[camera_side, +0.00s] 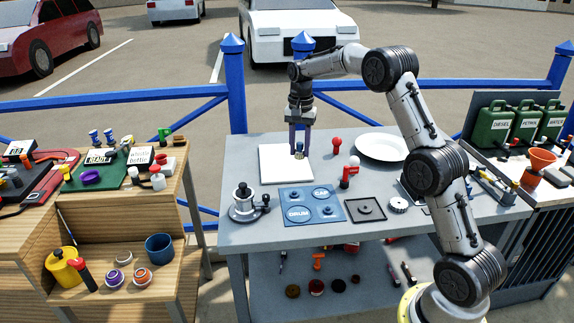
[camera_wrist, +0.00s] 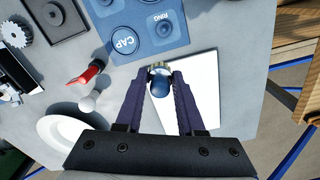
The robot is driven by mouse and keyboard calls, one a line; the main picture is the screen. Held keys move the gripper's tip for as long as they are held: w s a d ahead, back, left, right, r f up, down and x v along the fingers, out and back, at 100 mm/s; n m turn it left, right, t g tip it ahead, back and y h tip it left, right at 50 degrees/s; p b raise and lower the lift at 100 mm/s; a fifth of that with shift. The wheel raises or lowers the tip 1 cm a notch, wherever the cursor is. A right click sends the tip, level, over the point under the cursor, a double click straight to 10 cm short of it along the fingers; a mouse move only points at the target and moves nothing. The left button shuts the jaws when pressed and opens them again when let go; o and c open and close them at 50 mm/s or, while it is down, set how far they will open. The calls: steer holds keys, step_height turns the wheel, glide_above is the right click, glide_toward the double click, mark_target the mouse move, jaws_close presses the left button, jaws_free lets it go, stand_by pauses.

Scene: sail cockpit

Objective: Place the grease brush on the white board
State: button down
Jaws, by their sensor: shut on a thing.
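My gripper (camera_side: 299,151) is shut on a small upright piece with a dark blue rounded end, which I take to be the grease brush (camera_wrist: 160,84). A pale metallic part shows beyond the blue end in the wrist view, between my fingertips (camera_wrist: 159,78). The white board (camera_side: 272,167) lies flat on the grey table. In the side view the brush is at the board's right part; I cannot tell whether it touches the board. In the wrist view the board (camera_wrist: 203,92) is partly hidden behind my right finger.
A blue panel (camera_side: 312,205) and a metal pot-like tool (camera_side: 245,203) stand in front of the board. Red-and-white pieces (camera_side: 348,175), a red knob (camera_side: 336,145) and a white plate (camera_side: 382,147) lie to the right. Bare table surrounds the board.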

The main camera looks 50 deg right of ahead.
glide_above(287, 174)
steer(key=f, duration=0.6)
steer(key=shift+s+a+f, duration=0.15)
steer(key=shift+s, duration=0.15)
steer(key=shift+w+f, duration=0.2)
steer(key=shift+f, duration=1.65)
steer(key=shift+f, duration=0.15)
steer(key=c, duration=0.5)
jaws_free()
